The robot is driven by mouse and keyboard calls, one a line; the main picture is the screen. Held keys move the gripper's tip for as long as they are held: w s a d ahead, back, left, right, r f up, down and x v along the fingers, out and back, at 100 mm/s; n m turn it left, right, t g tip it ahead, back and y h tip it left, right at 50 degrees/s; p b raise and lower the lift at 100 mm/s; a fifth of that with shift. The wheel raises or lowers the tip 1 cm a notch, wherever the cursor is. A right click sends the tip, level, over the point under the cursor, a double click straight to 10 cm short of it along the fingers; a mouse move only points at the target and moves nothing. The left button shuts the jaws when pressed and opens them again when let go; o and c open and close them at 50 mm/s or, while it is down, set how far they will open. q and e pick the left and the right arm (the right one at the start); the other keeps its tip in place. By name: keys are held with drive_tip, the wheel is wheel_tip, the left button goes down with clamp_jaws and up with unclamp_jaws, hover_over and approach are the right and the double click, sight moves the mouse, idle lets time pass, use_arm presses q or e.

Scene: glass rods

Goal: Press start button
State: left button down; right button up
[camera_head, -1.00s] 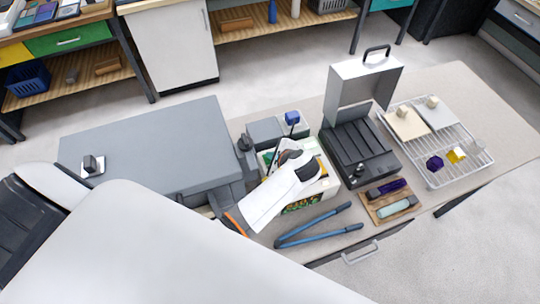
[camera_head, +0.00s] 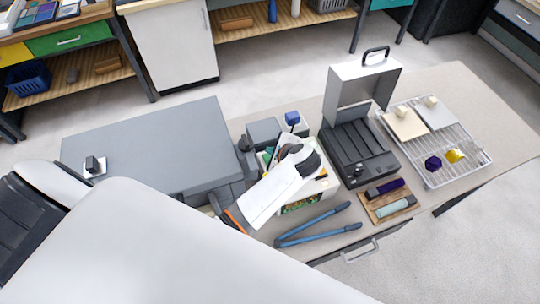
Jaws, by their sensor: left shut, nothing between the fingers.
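I cannot single out a start button for certain. A black slotted device (camera_head: 357,146) with a raised silver lid (camera_head: 361,84) stands right of centre, with small dark knobs (camera_head: 358,171) at its front corner. A small blue block (camera_head: 292,118) shows on or beside grey boxes (camera_head: 264,131) left of that device. My left gripper (camera_head: 303,151) is at the end of the white, orange-striped arm, over a white box (camera_head: 322,187) of mixed items. It is shut and empty, apart from the black device in the picture. My right gripper is out of view.
A large flat grey case (camera_head: 155,140) fills the table's left. A wire rack (camera_head: 470,160) stands at the right. Bare table (camera_head: 465,95) lies behind the rack.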

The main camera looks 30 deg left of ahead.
use_arm(q)
drive_tip(key=shift+r, duration=2.05)
drive_tip(key=shift+s+d+f, duration=0.1)
